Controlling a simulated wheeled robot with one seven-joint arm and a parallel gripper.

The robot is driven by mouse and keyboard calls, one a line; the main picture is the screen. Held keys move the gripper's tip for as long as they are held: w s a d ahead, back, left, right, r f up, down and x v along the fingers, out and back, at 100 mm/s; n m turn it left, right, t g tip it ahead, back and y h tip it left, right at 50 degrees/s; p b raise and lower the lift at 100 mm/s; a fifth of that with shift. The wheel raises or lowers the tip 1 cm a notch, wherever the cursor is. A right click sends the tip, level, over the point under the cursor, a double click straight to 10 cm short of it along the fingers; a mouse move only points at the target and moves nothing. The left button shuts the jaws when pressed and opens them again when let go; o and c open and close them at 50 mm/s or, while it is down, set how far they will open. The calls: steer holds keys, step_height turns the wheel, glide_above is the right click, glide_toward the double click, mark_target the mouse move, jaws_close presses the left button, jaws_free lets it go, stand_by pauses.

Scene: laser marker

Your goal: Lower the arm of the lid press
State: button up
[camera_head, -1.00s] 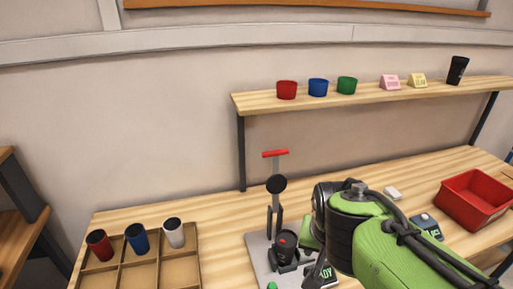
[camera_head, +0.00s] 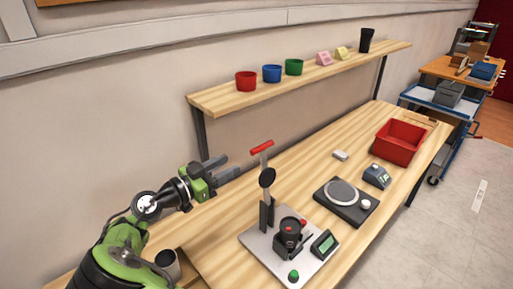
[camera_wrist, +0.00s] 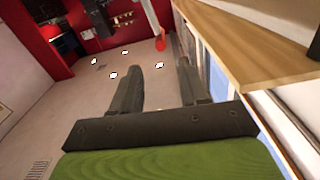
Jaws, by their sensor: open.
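The lid press (camera_head: 266,212) stands on a grey base plate on the bench in the head view. Its arm is raised and leans a little, with a red bar handle (camera_head: 262,147) at the top and a black disc below. A dark cup (camera_head: 291,226) with a red spot sits at the press. My gripper (camera_head: 230,166) is left of the handle and slightly lower in the picture, apart from it, open and empty. In the wrist view the red handle end (camera_wrist: 160,45) and grey arm show just beyond my fingertips (camera_wrist: 170,66).
A shelf (camera_head: 220,97) with cups and small cards runs above the bench; its edge also shows close at right in the wrist view (camera_wrist: 240,50). A scale (camera_head: 345,201), small display box (camera_head: 377,176) and red bin (camera_head: 399,141) stand right. A cup (camera_head: 168,264) is partly behind my arm.

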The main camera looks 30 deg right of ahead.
mark_target(274, 141)
steer(key=d, duration=0.4)
steer(key=w+d, duration=0.1)
steer(key=d, duration=0.4)
steer(key=w+d, duration=0.1)
steer(key=d, duration=0.3)
steer(key=shift+d+f, duration=0.1)
steer(key=shift+d, duration=0.1)
steer(key=shift+c, duration=0.2)
jaws_close()
